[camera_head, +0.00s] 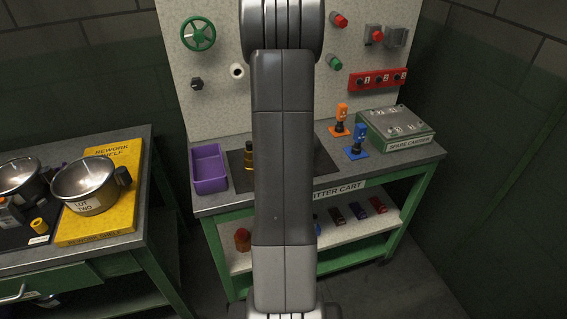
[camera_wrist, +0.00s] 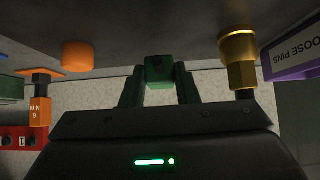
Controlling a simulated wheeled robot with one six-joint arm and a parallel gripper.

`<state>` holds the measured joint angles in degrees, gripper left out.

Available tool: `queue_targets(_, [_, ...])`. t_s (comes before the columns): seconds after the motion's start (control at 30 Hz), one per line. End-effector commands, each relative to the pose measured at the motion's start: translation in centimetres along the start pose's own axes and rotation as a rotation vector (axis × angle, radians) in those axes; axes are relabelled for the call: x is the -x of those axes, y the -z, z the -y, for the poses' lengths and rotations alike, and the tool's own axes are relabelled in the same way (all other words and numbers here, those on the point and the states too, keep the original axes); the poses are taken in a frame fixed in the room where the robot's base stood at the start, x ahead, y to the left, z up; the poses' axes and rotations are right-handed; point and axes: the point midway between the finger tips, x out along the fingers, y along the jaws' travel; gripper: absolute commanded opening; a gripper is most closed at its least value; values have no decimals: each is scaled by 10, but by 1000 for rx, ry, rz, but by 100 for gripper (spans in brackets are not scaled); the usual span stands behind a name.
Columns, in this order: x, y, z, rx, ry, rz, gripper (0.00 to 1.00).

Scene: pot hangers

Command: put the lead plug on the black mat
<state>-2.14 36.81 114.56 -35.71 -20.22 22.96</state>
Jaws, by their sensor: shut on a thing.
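In the wrist view my gripper (camera_wrist: 160,82) is shut on a small green block-like piece (camera_wrist: 160,70), held between the two fingertips. I cannot tell for sure that this green piece is the lead plug. The black mat (camera_head: 236,180) lies on the cart top in the head view, its middle hidden behind my arm. A brass fitting (camera_head: 249,158) stands on the mat's left part; it also shows in the wrist view (camera_wrist: 238,60). My gripper and the held piece are hidden in the head view. Whether the piece touches the surface is unclear.
A purple bin (camera_head: 209,170) stands left of the mat. Orange (camera_head: 340,120) and blue (camera_head: 356,140) upright devices and a spare carrier box (camera_head: 397,127) stand to its right. An orange round piece (camera_wrist: 77,56) is near my gripper. A pegboard (camera_head: 215,95) rises behind.

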Motion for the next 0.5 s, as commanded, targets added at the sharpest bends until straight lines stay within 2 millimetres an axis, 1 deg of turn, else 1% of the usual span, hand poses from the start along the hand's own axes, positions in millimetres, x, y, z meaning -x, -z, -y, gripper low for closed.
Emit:
queue_targets(0.03, [-8,-8,0,-2,0,3,0])
queue_targets(0.2, [-21,-22,0,-1,0,2,0])
queue_targets(0.5, [-22,-23,0,0,-1,1,0])
